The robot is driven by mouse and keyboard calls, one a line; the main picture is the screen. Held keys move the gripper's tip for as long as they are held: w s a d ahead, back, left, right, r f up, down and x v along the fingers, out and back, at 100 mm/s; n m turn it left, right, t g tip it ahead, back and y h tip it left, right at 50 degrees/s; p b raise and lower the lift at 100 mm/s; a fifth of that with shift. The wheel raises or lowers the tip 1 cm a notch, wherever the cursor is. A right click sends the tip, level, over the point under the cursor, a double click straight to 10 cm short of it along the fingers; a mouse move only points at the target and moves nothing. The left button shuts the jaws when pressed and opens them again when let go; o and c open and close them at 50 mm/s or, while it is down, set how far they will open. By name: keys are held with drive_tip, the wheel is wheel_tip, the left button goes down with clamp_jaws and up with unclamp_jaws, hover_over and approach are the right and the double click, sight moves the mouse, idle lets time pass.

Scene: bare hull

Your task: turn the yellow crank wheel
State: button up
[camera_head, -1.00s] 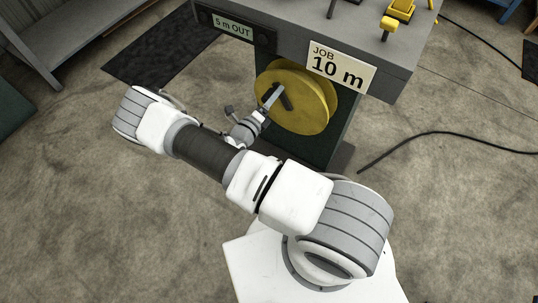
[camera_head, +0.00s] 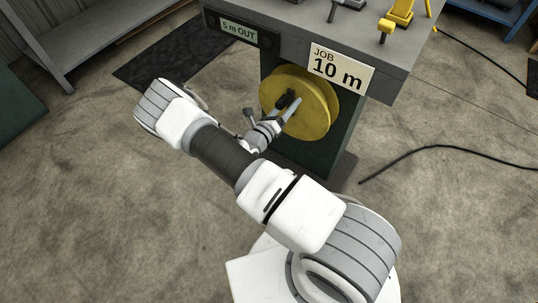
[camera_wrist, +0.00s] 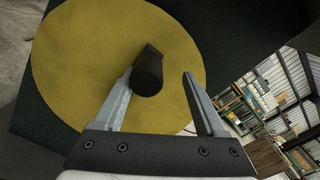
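The yellow crank wheel (camera_head: 318,97) is mounted on the dark front of the bench stand, under the job sign. Its dark crank handle (camera_head: 284,101) sticks out left of the wheel's middle. In the wrist view the wheel (camera_wrist: 75,75) fills the left half and the handle (camera_wrist: 149,74) points towards me. My gripper (camera_wrist: 158,77) is open, its fingers reaching to either side of the handle. The handle is close to the left finger, and a clear gap separates it from the right finger. Whether the left finger touches it, I cannot tell. The gripper (camera_head: 287,106) is at the wheel's face.
A display (camera_head: 238,30) reads "5 m OUT" and a sign (camera_head: 340,67) reads "JOB 10 m". Yellow and grey fittings stand on the bench top (camera_head: 312,14). A black cable (camera_head: 430,150) lies on the floor at right. A dark mat (camera_head: 165,55) lies at left; the floor around is mostly clear.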

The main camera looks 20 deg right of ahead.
sight(307, 103)
drive_tip(key=s+m, duration=0.1)
drive_tip(key=s+d+m+b, duration=0.1)
drive_tip(key=m, duration=0.1)
drive_tip(key=shift+d+f, duration=0.3)
drive_tip(key=shift+f, duration=0.1)
drive_tip(key=shift+s+d+f+m+b, duration=0.25)
drive_tip(key=shift+s+m+b, duration=0.05)
drive_tip(key=shift+m, duration=0.3)
drive_tip(key=shift+s+d+f+m+b, duration=0.25)
drive_tip(key=shift+m+b, duration=0.05)
drive_tip(key=shift+m, duration=0.3)
drive_tip(key=p+v, duration=0.3)
drive_tip(key=v, duration=1.4)
drive_tip(key=shift+s+a+m, duration=0.2)
drive_tip(key=shift+s+m, duration=0.05)
drive_tip(key=shift+m, duration=0.05)
drive_tip(key=shift+c, duration=0.3)
